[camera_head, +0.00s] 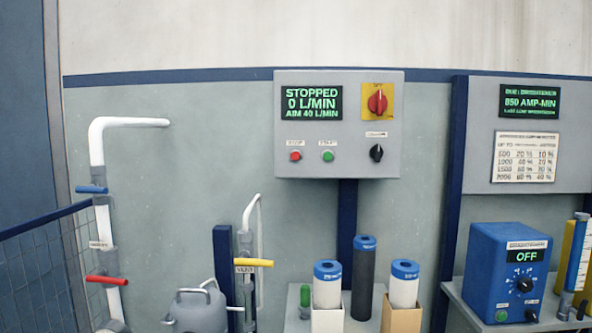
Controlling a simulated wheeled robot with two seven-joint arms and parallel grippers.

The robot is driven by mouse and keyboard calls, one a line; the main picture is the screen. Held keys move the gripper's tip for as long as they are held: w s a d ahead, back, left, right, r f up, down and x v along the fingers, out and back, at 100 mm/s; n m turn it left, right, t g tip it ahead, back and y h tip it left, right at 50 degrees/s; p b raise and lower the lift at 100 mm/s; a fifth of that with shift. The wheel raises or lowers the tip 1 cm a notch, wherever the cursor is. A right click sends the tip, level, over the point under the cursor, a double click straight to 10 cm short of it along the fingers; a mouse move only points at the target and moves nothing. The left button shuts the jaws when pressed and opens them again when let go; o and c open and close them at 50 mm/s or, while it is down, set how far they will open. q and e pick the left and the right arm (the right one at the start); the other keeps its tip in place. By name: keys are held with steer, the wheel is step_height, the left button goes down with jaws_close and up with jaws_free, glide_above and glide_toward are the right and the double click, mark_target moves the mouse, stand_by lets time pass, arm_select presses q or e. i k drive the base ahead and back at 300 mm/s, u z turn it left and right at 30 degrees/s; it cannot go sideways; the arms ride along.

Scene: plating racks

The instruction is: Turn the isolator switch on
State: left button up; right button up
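The isolator switch (378,102) is a red rotary knob on a yellow plate, at the upper right of a grey control box (340,165) on the wall. The knob's handle stands upright, with its white mark toward the small label at the top, which seems to read OFF. The display (311,103) on the same box reads "STOPPED 0 L/MIN AIM 40 L/MIN". Neither of my grippers is in the head view.
Below the display are a red button (295,156), a green button (328,156) and a black knob (376,153). Filter cartridges (327,290) stand on a shelf below. White pipes with blue, red and yellow (254,263) handles are left. A blue unit (507,272) reading OFF is right.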

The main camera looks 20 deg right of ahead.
mark_target(377, 102)
steer(key=z, duration=0.55)
steer(key=k, duration=0.65)
steer(key=z, duration=0.75)
steer(key=i, duration=0.75)
steer(key=u, duration=0.25)
